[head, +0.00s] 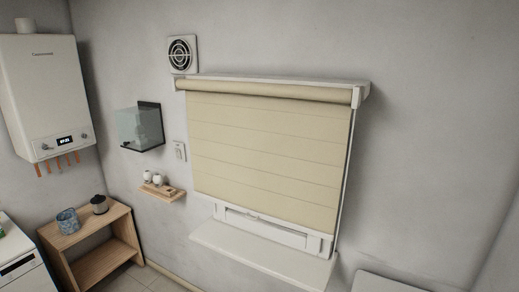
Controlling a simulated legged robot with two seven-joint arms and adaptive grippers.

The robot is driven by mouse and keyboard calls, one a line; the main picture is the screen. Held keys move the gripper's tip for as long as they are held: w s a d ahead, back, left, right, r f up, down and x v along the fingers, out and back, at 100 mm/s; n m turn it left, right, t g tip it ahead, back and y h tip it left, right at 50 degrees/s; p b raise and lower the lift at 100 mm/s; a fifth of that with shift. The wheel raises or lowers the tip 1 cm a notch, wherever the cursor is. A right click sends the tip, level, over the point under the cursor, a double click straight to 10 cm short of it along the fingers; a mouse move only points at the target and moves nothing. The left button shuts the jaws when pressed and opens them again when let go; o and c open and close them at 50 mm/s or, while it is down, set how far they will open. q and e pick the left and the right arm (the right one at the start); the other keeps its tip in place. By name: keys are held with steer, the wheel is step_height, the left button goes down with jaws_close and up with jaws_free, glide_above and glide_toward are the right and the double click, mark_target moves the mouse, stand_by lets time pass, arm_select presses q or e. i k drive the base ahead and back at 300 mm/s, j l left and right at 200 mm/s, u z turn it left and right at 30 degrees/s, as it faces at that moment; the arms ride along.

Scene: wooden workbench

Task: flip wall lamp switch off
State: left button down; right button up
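A small white wall switch (180,151) is on the wall just left of the window blind. It is too small to tell which way it is set. A glass-sided box with a black back plate (140,127) is mounted on the wall to the left of the switch. It may be the wall lamp, but I cannot tell whether it is lit. Neither of my grippers is in the head view.
A beige roller blind (268,155) covers most of the window above a white sill (262,254). A small wooden shelf (160,190) with white items juts out below the switch. A wooden stand (93,247), a boiler (45,95) and a wall vent (181,54) are also there.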

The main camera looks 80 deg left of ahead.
mark_target(177, 152)
steer(key=u, duration=3.2)
steer(key=i+j+z, duration=0.1)
steer(key=z, duration=0.4)
steer(key=i+j+z, duration=0.25)
steer(key=z, duration=0.2)
